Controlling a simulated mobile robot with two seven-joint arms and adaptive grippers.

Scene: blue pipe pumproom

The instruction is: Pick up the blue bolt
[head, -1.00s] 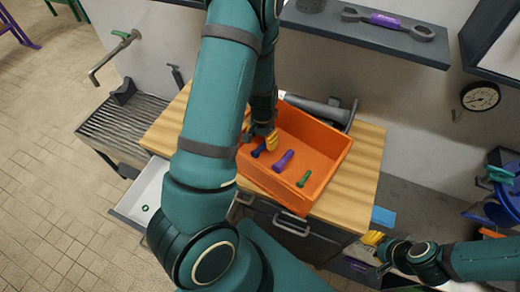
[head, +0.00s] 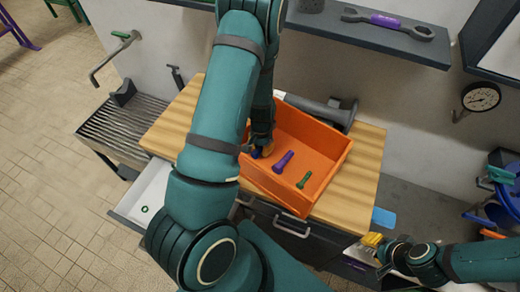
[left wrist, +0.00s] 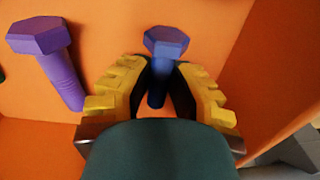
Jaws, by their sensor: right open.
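The blue bolt (left wrist: 165,42) stands out between the two yellow fingers of my left gripper (left wrist: 160,88) in the left wrist view, its hexagonal head showing beyond them. In the head view the left gripper (head: 260,145) is down inside the orange bin (head: 325,150), over the blue bolt (head: 255,154), which is mostly hidden. The fingers are on both sides of the bolt's shaft; whether they press on it I cannot tell. My right gripper (head: 375,250) is open at the lower right, away from the bin.
A purple bolt (head: 283,161) lies beside the blue one, also in the left wrist view (left wrist: 52,60). A green bolt (head: 304,180) lies farther right in the bin. The bin sits on a wooden worktop (head: 356,180). A shelf (head: 400,42) with a wrench hangs above.

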